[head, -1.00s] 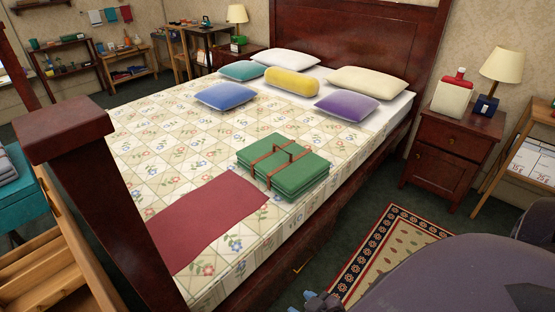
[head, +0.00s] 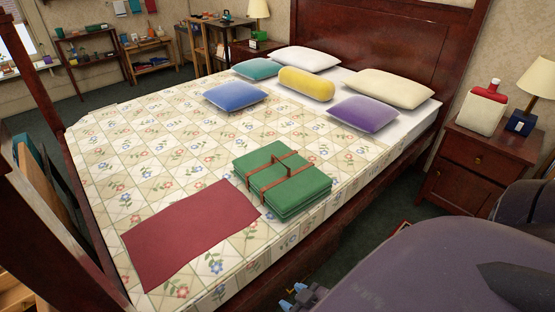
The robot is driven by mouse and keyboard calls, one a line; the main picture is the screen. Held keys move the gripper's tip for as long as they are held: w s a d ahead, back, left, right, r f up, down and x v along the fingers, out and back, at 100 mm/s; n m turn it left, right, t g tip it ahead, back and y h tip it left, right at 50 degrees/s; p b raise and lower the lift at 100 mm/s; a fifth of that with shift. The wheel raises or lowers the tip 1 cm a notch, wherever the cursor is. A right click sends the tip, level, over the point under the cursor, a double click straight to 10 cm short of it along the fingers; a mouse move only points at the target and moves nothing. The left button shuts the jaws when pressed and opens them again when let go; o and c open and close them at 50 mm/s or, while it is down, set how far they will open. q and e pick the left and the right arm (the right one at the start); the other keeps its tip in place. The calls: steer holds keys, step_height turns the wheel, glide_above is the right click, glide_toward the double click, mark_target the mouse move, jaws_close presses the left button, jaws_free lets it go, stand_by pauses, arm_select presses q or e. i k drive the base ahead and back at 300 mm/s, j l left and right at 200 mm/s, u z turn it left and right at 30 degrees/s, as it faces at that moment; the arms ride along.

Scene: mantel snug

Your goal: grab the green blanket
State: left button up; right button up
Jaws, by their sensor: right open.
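The green blanket (head: 283,179) is folded into a thick stack and bound with brown straps that have a handle on top. It lies on the bed's flowered quilt (head: 150,155), near the front right edge of the bed. My right gripper (head: 293,302) shows only in part at the bottom edge, with light blue fingertips. It is open, below and in front of the blanket, apart from it. My left gripper is out of the picture.
A dark red cloth (head: 190,232) lies flat left of the blanket. Several pillows, one of them purple (head: 363,114), lie towards the headboard (head: 385,45). A wooden bedpost (head: 45,225) stands at left. A nightstand (head: 470,165) stands at right.

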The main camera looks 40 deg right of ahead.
mark_target(283, 182)
steer(key=l+u, duration=0.2)
steer(key=l, duration=0.7)
steer(key=k+l+u, duration=0.2)
steer(key=l, duration=0.65)
steer(key=i, duration=0.1)
